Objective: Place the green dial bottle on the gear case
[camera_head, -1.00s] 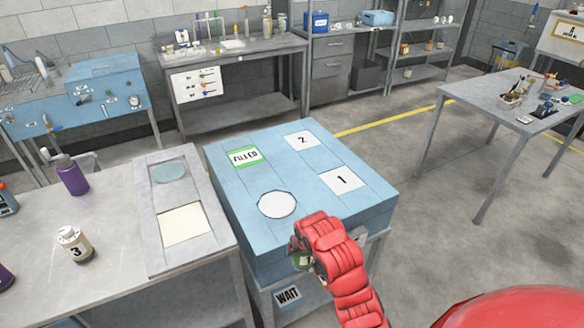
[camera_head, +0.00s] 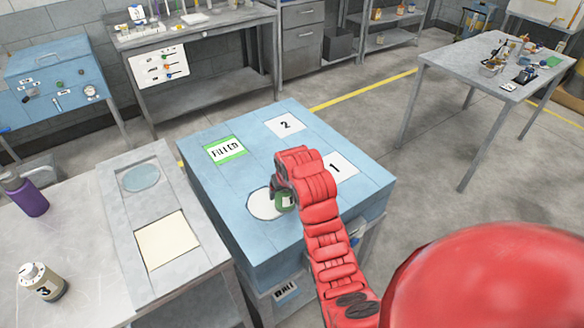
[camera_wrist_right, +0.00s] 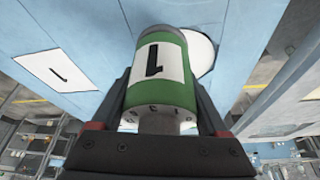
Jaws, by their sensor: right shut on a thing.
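The green dial bottle (camera_wrist_right: 161,75), with a white label marked 1, is held between the fingers of my right gripper (camera_wrist_right: 163,110). In the head view the bottle (camera_head: 285,201) is partly hidden by my red right arm and gripper (camera_head: 282,190). It is over or at the white circle (camera_head: 262,207) on top of the blue gear case (camera_head: 228,226). I cannot tell whether its base touches the case. My left gripper is not in view.
The case top carries a green FILLED label (camera_head: 225,149) and white squares 2 (camera_head: 285,125) and 1 (camera_head: 343,165). On the left table stand a bottle marked 3 (camera_head: 42,282), a purple bottle (camera_head: 30,197) and a grey panel (camera_head: 190,262) with a cream square.

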